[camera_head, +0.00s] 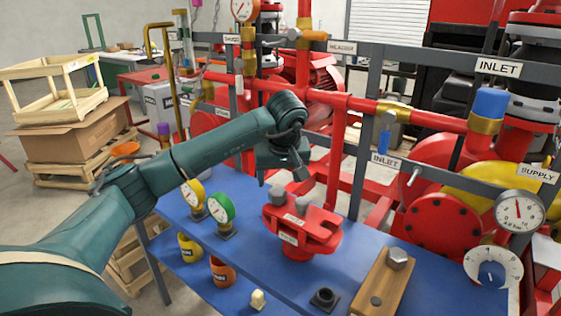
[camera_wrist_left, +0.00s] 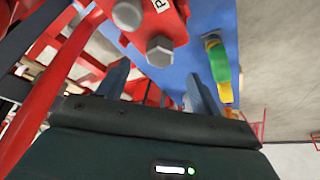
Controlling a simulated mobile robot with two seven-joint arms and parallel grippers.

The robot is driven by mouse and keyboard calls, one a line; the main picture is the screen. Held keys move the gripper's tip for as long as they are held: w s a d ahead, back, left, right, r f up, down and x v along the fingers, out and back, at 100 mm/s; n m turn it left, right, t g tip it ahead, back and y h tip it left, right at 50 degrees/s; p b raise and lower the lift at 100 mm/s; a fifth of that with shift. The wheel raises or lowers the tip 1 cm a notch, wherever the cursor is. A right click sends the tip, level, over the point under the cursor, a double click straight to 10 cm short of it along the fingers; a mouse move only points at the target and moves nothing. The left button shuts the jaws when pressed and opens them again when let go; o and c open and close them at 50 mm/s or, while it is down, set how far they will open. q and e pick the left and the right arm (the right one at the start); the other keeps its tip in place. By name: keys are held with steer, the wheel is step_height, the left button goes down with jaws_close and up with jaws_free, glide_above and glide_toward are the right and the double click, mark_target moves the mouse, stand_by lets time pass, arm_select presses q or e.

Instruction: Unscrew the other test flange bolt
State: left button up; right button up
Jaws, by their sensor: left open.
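The red test flange (camera_head: 300,236) stands on the blue bench top. Two grey hex bolt heads show on it, a left one (camera_head: 277,195) and a right one (camera_head: 308,203). My left gripper (camera_head: 292,175) is open and empty, above and just behind the flange, apart from the bolts. In the left wrist view, its open fingers (camera_wrist_left: 158,82) point towards the flange (camera_wrist_left: 172,18), with one hex bolt head (camera_wrist_left: 160,50) ahead between them and another (camera_wrist_left: 127,14) farther up. My right gripper is not in view.
A wooden block (camera_head: 385,280) holds another hex bolt (camera_head: 398,258) at the bench front. A black square fitting (camera_head: 323,299) lies beside it. Red pipes and a grey rail (camera_head: 350,185) run behind.

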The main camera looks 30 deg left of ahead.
mark_target(277, 192)
arm_select(q)
steer(key=x, duration=0.6)
steer(key=shift+w+a+f+p, duration=0.1)
steer(key=shift+f+p, duration=0.2)
steer(key=shift+f, duration=0.05)
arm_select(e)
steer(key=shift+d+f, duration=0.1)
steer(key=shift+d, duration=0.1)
arm_select(q)
steer(key=shift+c, duration=0.5)
steer(key=c, duration=1)
steer(key=o, duration=0.3)
steer(key=c, duration=0.3)
steer(key=shift+r+n+y+p, duration=0.2)
steer(key=shift+n+y+p, duration=0.15)
steer(key=shift+n, duration=0.45)
steer(key=n+g, duration=0.1)
steer(key=n, duration=0.1)
steer(key=n+g+p, duration=0.1)
steer(key=n, duration=0.2)
steer(key=shift+y, duration=0.35)
steer(key=n+g+p, duration=0.1)
steer(key=n, duration=0.3)
steer(key=shift+g, duration=0.4)
steer(key=n+g, duration=0.1)
steer(key=n, duration=0.3)
steer(key=shift+f, duration=0.2)
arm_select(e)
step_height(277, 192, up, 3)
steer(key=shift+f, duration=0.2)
